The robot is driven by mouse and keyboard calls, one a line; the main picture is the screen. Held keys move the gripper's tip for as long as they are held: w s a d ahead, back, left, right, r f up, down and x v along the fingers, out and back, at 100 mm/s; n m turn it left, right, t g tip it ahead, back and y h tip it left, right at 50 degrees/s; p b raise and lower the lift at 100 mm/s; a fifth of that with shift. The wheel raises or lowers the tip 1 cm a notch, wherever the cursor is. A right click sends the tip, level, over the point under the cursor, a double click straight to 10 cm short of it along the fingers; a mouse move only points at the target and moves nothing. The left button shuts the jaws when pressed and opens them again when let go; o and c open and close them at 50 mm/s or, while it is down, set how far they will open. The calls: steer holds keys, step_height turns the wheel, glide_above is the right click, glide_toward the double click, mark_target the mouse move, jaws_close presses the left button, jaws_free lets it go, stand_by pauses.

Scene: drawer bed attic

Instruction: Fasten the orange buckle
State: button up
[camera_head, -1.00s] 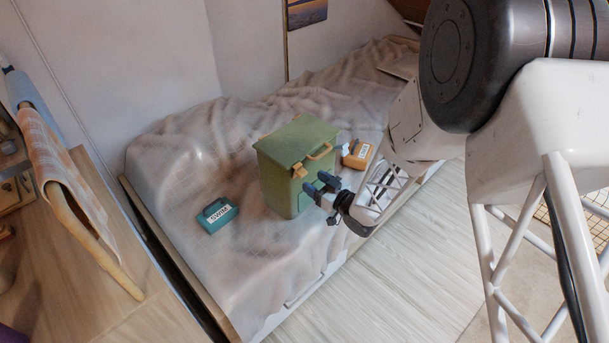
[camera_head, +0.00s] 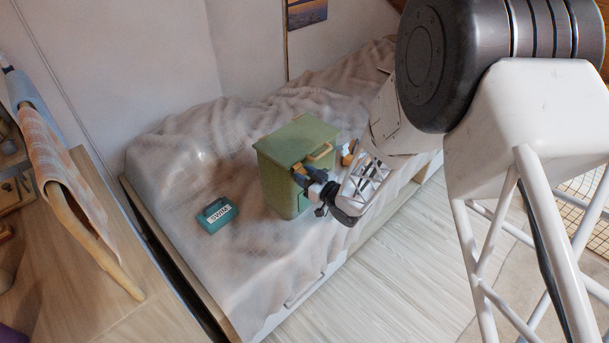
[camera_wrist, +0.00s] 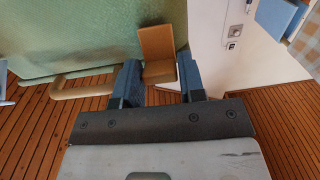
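The green box (camera_head: 283,180) stands upright on the bed with its lid down. The orange buckle (camera_head: 299,169) is on its front edge, partly hidden by my gripper (camera_head: 310,186) in the head view. In the wrist view the buckle (camera_wrist: 158,45) is a tan-orange flap with a block below it, beside the green surface (camera_wrist: 75,40). My gripper (camera_wrist: 160,85) is open, with one dark finger on each side of the buckle's lower part. I cannot tell whether either finger touches it.
A teal labelled case (camera_head: 217,215) lies on the bed to the left. An orange case (camera_head: 347,150) behind my gripper is mostly hidden. A wooden desk (camera_head: 95,290) stands at the left.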

steer(key=c, duration=0.5)
steer(key=shift+o, duration=0.2)
steer(key=shift+w+a+r, duration=0.1)
steer(key=shift+w+a+r+g+h, duration=0.15)
steer(key=shift+r+g+h, duration=0.05)
steer(key=shift+g+h, duration=0.35)
steer(key=shift+w+a+r+g+h, duration=0.1)
steer(key=shift+a+r+g+h, duration=0.05)
steer(key=shift+g+h, duration=0.35)
steer(key=o, duration=0.9)
steer(key=shift+o, duration=0.2)
steer(key=shift+d, duration=0.1)
steer(key=v, duration=0.7)
steer(key=shift+s+d, duration=0.15)
steer(key=shift+s, duration=0.2)
